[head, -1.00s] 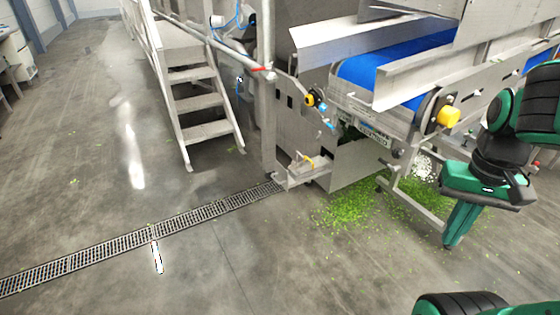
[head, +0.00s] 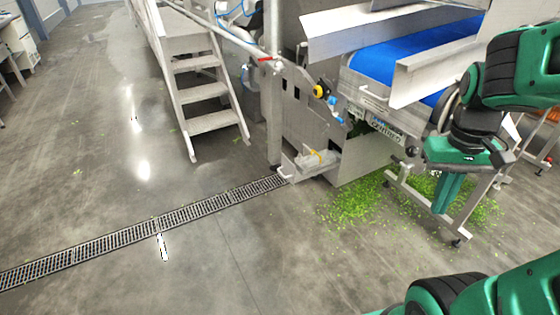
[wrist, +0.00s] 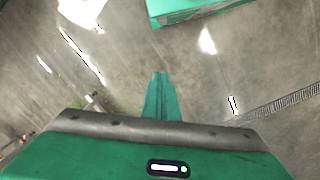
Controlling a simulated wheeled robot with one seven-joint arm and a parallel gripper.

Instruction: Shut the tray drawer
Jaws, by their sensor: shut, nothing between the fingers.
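The tray drawer (head: 300,174) is a grey metal drawer low on the machine, in the middle of the head view. It sticks out toward the drain, with a handle at its front left end. A light thing with a yellow part (head: 320,157) shows in or over it. My gripper (head: 442,205) hangs at the right of the head view, fingers down, shut and empty, well apart from the drawer. In the wrist view its green fingers (wrist: 160,80) are together over bare floor. The drawer is not clearly seen there.
Green scraps (head: 365,203) lie on the floor right of the drawer, around a metal stand (head: 425,203). A blue conveyor belt (head: 405,60) is above. Metal steps (head: 205,95) stand at left. A floor drain (head: 170,220) runs to the drawer. Open floor lies in front.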

